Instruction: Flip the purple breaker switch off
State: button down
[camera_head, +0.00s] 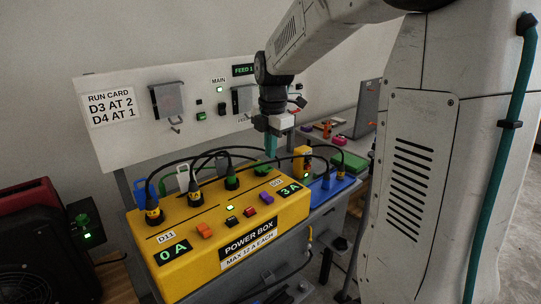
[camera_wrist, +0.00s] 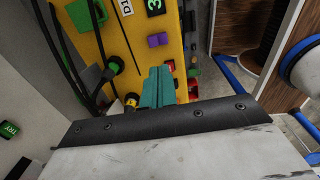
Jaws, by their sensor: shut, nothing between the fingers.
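The purple breaker switch (camera_head: 266,198) is a small block on the top of the yellow power box (camera_head: 185,262), at the right end of a row of coloured switches. It also shows in the wrist view (camera_wrist: 157,40), just beyond my fingertips. My gripper (camera_head: 271,148) points down above and behind the box, with teal fingers closed together and nothing between them. In the wrist view the closed fingers (camera_wrist: 159,82) appear just below the purple switch and apart from it. Whether the switch is on or off I cannot tell.
An orange switch (camera_head: 204,230), a black one (camera_head: 231,222) and a red one (camera_head: 249,211) share the row. Black cables and plugs (camera_head: 153,214) rise along the box's back edge. A white panel (camera_head: 130,130) stands behind. A blue box (camera_head: 330,188) stands at right.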

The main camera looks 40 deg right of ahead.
aim_at(264, 194)
jog(key=shift+w+a+r+t, duration=0.15)
jog(key=shift+w+a+t, duration=0.1)
jog(key=shift+t, duration=0.15)
jog(key=f, duration=0.4)
jog(key=w+f, duration=0.1)
jog(key=f, duration=0.9)
jog(key=shift+w, duration=0.35)
